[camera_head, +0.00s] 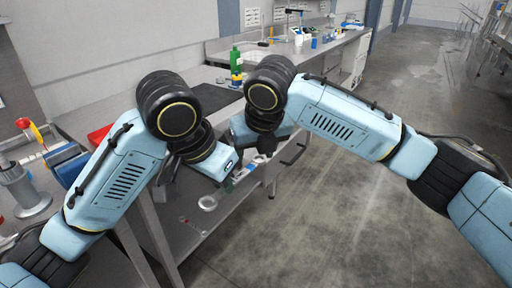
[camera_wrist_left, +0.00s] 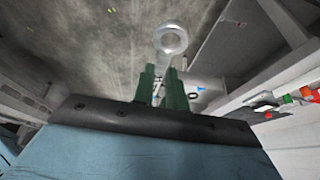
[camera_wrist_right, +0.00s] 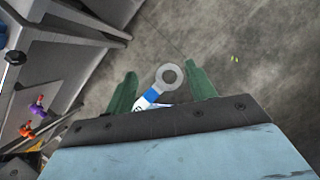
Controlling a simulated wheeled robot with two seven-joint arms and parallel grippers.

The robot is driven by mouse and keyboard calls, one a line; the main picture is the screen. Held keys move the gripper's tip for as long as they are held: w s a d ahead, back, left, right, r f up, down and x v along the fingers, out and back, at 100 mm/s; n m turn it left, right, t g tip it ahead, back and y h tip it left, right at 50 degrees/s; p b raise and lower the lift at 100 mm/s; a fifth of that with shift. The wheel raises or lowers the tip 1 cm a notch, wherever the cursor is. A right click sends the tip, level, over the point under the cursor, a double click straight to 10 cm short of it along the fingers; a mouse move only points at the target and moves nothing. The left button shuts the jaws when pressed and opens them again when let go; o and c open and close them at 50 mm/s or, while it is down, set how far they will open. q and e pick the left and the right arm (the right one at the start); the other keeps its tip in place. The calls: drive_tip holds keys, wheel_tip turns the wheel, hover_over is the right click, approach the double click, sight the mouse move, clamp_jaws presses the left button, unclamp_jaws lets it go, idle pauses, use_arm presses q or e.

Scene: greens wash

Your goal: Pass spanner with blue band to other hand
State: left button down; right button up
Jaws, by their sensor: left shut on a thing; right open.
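The spanner (camera_wrist_left: 171,39) is grey metal with a ring end. My left gripper (camera_wrist_left: 163,72) is shut on its shaft, the ring standing out beyond the green fingertips. In the right wrist view a ring end and the blue band (camera_wrist_right: 152,96) lie between the spread green fingers of my right gripper (camera_wrist_right: 162,72), with gaps on both sides of the ring. My right gripper is open. In the head view both hands are close together at the bench's front edge, and the spanner is mostly hidden there.
A steel bench (camera_head: 75,124) runs along the wall, with a green bottle (camera_head: 236,60) on it. A lower shelf (camera_head: 186,225) holds small items, including a white ring (camera_head: 207,203). A red bin (camera_head: 99,135) is partly behind my left arm. The floor at right is clear.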

drive_tip(key=shift+s+a, duration=0.1)
drive_tip(key=shift+a, duration=0.05)
drive_tip(key=c, duration=1.1)
use_arm(q)
drive_tip(key=c, duration=1.3)
unclamp_jaws()
drive_tip(key=shift+r, duration=0.1)
